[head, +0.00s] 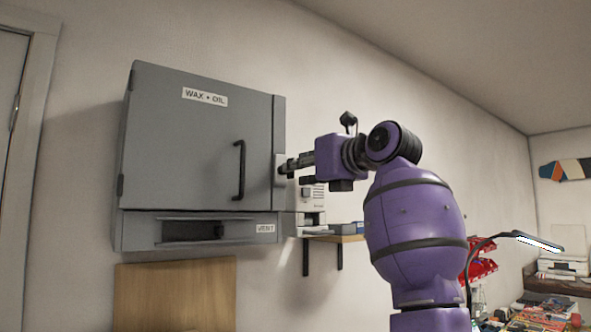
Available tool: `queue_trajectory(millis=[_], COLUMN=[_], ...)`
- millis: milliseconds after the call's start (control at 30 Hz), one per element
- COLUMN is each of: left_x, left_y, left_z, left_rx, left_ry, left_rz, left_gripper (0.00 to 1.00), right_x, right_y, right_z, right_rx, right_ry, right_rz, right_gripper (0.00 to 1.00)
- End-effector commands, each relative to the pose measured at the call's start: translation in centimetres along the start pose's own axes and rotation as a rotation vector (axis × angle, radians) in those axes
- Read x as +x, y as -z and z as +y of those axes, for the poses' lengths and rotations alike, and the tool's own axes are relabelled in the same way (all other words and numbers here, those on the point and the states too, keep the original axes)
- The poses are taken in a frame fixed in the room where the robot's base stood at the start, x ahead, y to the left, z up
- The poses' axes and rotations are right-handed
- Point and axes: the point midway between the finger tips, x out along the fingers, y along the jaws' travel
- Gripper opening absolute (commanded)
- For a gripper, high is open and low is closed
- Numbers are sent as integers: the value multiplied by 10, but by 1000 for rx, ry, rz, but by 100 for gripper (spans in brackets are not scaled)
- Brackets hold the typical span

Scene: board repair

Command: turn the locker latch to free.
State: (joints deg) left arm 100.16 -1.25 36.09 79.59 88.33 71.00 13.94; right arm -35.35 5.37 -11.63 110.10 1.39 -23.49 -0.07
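The grey locker (185,140) hangs on the wall with its door closed, marked "WAX + OIL". A black upright handle (239,170) sits near the right edge of the door. A pale latch plate (279,178) is on the frame strip right of the handle. My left gripper (286,166) is at this plate, its dark fingers pointing left. The fingertips cover the latch itself, so its angle is hidden. I cannot tell whether the fingers are shut on it. My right gripper is not in view.
A small shelf (340,238) with a white machine (313,205) stands close below my gripper. A lamp (538,242) and red bins (481,268) are at right.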

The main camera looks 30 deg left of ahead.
Motion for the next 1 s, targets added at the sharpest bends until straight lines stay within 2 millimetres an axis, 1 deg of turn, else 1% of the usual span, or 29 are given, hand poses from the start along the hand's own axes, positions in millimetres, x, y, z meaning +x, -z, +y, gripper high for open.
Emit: queue_trajectory(millis=[33,200,300,433,500,633,1000], left_x=[-12,-49,-69,-88,-95,-101,-102], left_y=[0,0,0,0,0,0,0], left_z=[-1,-1,-1,-1,0,0,0], left_rx=[-1,-2,-2,-1,-1,-1,-1], left_ry=[4,5,4,3,2,1,1], left_rz=[-1,-1,-1,0,1,0,0], left_gripper=[27,27,27,27,27,27,27], right_x=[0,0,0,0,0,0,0], right_y=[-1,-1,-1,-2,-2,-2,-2], right_z=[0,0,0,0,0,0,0], right_rx=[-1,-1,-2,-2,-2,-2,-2], right_ry=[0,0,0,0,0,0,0], right_rz=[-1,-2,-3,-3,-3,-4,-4], right_gripper=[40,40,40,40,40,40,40])
